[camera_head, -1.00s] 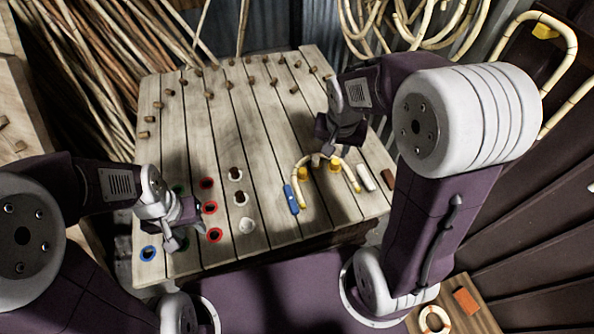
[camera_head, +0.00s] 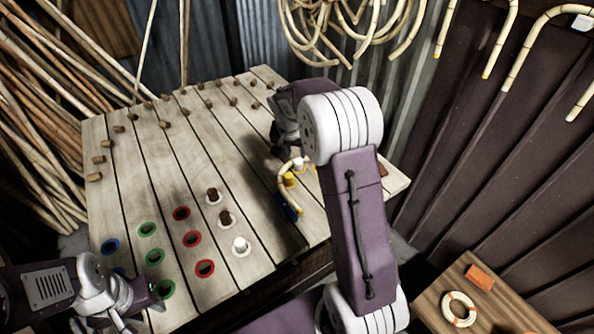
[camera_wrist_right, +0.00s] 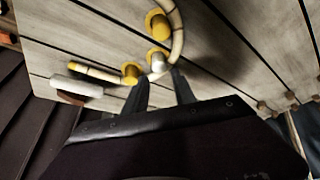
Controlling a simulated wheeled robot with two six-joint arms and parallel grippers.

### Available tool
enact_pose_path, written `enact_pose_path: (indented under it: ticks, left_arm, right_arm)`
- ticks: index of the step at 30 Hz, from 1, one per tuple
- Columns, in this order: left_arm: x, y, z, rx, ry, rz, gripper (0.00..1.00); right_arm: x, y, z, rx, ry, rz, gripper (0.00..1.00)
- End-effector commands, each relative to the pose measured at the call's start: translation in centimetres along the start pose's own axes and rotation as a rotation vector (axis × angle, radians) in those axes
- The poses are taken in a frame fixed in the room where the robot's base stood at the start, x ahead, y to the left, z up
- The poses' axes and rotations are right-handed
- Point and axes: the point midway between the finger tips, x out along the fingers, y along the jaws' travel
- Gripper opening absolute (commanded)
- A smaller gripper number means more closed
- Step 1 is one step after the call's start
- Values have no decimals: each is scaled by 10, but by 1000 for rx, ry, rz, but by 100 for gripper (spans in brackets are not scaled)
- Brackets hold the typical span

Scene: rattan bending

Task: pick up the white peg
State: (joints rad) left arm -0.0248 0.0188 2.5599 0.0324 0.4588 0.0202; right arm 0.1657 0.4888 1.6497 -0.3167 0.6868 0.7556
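A short white-grey peg top (camera_wrist_right: 157,66) stands among the yellow pegs in the right wrist view, just ahead of my right gripper (camera_wrist_right: 159,75). That gripper's dark fingers are apart, with the peg top near the gap between the tips; contact cannot be told. In the head view the right gripper (camera_head: 284,148) is low over the bent rattan (camera_head: 284,189) and partly hidden. Another white piece (camera_wrist_right: 77,87) lies to the left in the wrist view. A white peg-like piece (camera_head: 241,244) is in a white-ringed hole. My left gripper (camera_head: 130,305) is at lower left, its finger gap unclear.
Yellow pegs (camera_wrist_right: 158,24) stand against the rattan. A blue piece (camera_head: 289,209) lies beside it. Brown pegs (camera_head: 225,217) and coloured rings (camera_head: 191,239) are on the plank table (camera_head: 172,141). A small side table (camera_head: 436,307) stands at lower right.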

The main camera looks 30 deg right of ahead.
Motion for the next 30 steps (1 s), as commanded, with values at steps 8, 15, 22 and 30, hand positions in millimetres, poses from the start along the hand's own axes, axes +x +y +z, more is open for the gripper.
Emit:
enact_pose_path:
  ticks: [8, 15, 22, 30]
  left_arm:
    - [4, 0, 0, 0, 0, 0, 36]
    - [8, 0, 1, 0, 0, 0, 36]
    - [7, 0, 1, 0, 0, 0, 36]
    - [7, 0, 1, 0, 0, 0, 36]
  right_arm:
    - [30, 0, 0, 1, -2, 1, 32]
    - [69, 1, 0, -1, -2, 1, 32]
    - [72, 0, -1, -1, -1, -1, 32]
    - [71, 0, -1, -1, -1, -1, 0]
